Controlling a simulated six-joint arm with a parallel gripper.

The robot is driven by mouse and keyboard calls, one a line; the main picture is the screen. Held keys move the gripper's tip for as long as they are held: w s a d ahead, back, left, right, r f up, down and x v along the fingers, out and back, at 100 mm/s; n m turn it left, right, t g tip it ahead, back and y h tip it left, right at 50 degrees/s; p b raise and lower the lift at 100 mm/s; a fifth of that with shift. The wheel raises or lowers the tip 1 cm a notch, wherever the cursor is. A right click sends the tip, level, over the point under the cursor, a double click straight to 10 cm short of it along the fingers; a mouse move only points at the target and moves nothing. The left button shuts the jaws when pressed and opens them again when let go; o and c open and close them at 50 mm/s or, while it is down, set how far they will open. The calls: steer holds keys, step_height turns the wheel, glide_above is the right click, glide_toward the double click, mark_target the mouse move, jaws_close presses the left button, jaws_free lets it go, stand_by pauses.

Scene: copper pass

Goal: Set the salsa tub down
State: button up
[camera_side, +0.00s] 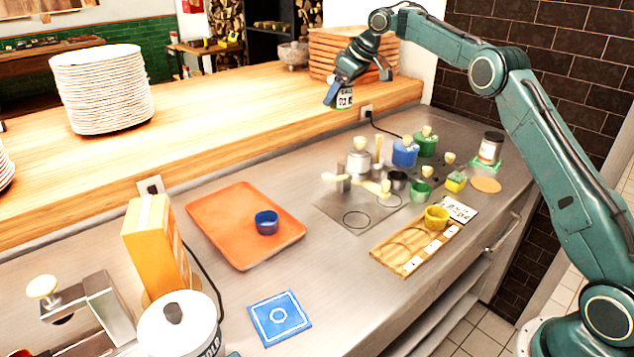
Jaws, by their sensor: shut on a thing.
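The steel worktop holds an orange tray (209,227) with a blue cup (266,222), a blue square mat (295,334), a wooden board (384,252) with a yellow cup (436,217), and several pots. White plates (103,90) stand on the wooden counter (230,110). Bare steel lies around the mat.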

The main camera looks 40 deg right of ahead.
steer(key=shift+a, duration=0.1)
steer(key=shift+s+a+n, duration=0.3)
steer(key=shift+a, duration=0.3)
steer(key=s+a+n+g+y, duration=0.3)
steer(key=s+a+n+g, duration=0.5)
steer(key=s+a+n, duration=1)
steer(key=s+a, duration=0.5)
steer(key=s, duration=0.1)
steer(key=shift+s, duration=0.35)
step_height(320, 180, down, 15)
steer(key=shift+w+f, duration=0.1)
steer(key=shift+f, duration=0.1)
steer(key=shift+f, duration=0.1)
steer(key=shift+f, duration=2.05)
